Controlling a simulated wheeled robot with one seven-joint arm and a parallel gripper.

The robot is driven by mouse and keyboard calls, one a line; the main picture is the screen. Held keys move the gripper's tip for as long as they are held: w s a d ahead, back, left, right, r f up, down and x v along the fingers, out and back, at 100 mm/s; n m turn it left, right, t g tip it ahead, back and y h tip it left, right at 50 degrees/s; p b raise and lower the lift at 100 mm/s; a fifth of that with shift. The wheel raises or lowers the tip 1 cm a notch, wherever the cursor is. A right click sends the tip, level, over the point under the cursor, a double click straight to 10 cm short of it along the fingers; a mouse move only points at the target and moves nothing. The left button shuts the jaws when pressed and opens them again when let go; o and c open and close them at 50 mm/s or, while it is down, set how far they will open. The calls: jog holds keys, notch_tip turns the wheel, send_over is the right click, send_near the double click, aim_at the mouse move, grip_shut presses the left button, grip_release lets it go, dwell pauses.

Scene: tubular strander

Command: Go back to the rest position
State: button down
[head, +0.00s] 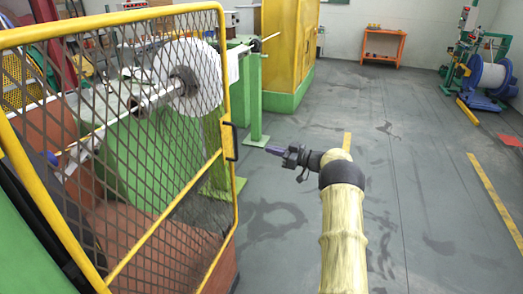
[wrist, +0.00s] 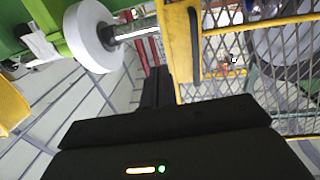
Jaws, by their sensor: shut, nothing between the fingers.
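My gripper (head: 276,151) is at the end of my outstretched arm in the middle of the head view. It points left, toward the yellow mesh gate (head: 222,185), and appears apart from it. Its fingers are shut and empty. In the wrist view the dark gripper (wrist: 157,88) shows from behind, with its fingers close together. There the gate's yellow post (wrist: 180,50) and black handle (wrist: 194,45) lie just beyond and to the right of the fingers.
Behind the mesh stands the green strander with a white disc (head: 195,78) on a shaft. A yellow cabinet (head: 288,45) is beyond. An orange table (head: 383,46) and a cable reel (head: 490,75) stand far back. The grey floor to the right of my arm is clear.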

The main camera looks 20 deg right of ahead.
jog(key=shift+s+d, duration=0.15)
dwell(0.3)
jog(key=s+a+r+m+t+h+p, duration=0.2)
jog(key=a+r+m+t+h+p, duration=0.1)
jog(key=r+m+h, duration=0.55)
jog(key=s+a+f+g+h+p, duration=0.1)
jog(key=s+a+g, duration=0.2)
jog(key=s, duration=1)
jog(key=s+a+f+m+g+h+p, duration=0.1)
jog(key=s+g, duration=0.4)
jog(key=s, duration=0.9)
jog(key=s+a+f+g+h+p, duration=0.2)
jog(key=s+a+g+h, duration=0.1)
jog(key=s, duration=1)
jog(key=a+g, duration=0.1)
jog(key=a, duration=0.1)
jog(key=shift+s+a+f, duration=0.15)
jog(key=shift+a+f, duration=0.25)
